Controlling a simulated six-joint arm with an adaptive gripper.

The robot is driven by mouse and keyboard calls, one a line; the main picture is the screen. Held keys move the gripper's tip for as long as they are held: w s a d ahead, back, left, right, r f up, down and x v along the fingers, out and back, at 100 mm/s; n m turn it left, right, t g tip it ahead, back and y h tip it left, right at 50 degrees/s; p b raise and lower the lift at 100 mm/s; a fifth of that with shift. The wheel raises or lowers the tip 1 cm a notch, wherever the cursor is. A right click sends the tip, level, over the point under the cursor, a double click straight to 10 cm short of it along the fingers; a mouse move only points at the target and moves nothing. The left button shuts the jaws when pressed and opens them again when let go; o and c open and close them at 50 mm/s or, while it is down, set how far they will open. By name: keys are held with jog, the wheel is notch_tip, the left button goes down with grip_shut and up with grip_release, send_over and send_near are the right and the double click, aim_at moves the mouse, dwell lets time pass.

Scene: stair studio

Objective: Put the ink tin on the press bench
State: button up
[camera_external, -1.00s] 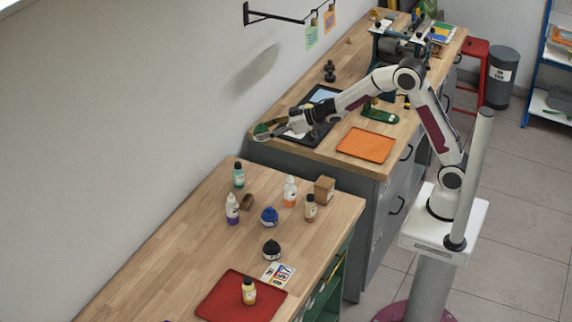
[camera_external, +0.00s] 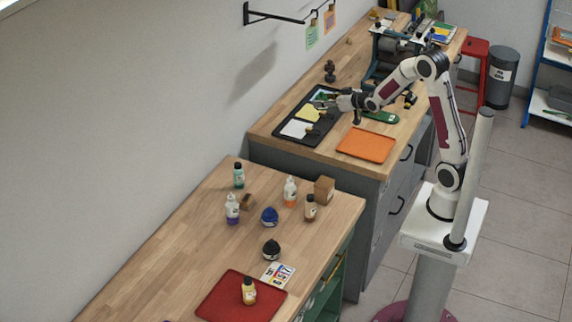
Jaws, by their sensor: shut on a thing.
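My gripper (camera_external: 322,104) is over the black tray on the press bench (camera_external: 281,121), at the far side of the room. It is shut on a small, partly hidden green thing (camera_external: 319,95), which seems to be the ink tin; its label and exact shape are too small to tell. I cannot tell whether it touches the tray or hangs just above it.
The black tray (camera_external: 289,140) holds white and yellow cards. An orange tray (camera_external: 366,146), a green tool (camera_external: 380,116) and a press (camera_external: 388,55) stand nearby. The nearer bench holds several bottles, round blue (camera_external: 269,216) and black (camera_external: 271,250) pots and a red tray (camera_external: 222,303).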

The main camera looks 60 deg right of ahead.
jog(key=s+d+f+m+h, duration=0.1)
jog(key=s+d+f+h, duration=0.1)
jog(key=s+d+f, duration=0.3)
jog(key=shift+d+f+m+g, duration=0.3)
jog(key=shift+d+m, duration=0.1)
jog(key=shift+d, duration=0.25)
jog(key=shift+w, duration=0.1)
dwell(0.3)
jog(key=shift+f, duration=2.9)
jog(key=shift+f, duration=2.05)
jog(key=shift+f, duration=0.1)
